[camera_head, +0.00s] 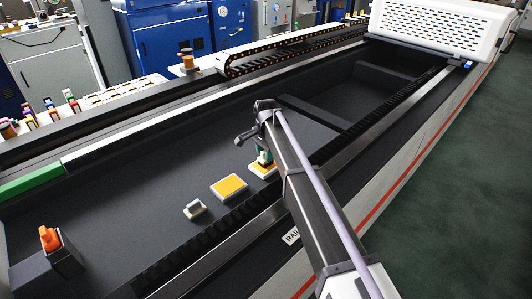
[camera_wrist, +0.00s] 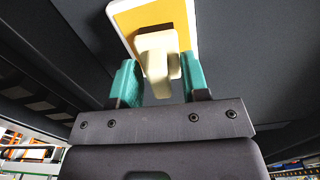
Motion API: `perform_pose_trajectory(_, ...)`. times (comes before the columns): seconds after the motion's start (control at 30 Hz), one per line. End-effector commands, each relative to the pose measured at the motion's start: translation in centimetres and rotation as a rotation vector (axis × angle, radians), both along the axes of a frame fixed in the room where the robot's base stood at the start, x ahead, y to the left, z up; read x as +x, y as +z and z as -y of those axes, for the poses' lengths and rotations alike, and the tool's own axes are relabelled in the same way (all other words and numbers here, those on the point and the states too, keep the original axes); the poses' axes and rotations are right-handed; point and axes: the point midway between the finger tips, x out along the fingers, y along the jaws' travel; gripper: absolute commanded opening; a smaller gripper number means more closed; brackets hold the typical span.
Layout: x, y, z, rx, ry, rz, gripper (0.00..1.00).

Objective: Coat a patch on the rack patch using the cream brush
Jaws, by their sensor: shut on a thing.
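My gripper (camera_head: 264,157) has teal fingers and hangs low over the dark rack bed. In the wrist view my gripper (camera_wrist: 160,88) is shut on the cream brush (camera_wrist: 157,52), whose pale block-like end shows between and beyond the fingers.
An orange object (camera_head: 49,238) stands on a dark box at lower left. Rack rails and a toothed strip (camera_head: 225,229) border the bed. A white perforated housing (camera_head: 440,28) is at upper right.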

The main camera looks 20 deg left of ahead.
Motion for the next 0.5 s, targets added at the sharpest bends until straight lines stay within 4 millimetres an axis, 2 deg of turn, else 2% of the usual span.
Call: perform_pose_trajectory(0.5,0.0,0.37,0.0,0.0,0.0,0.0,0.23)
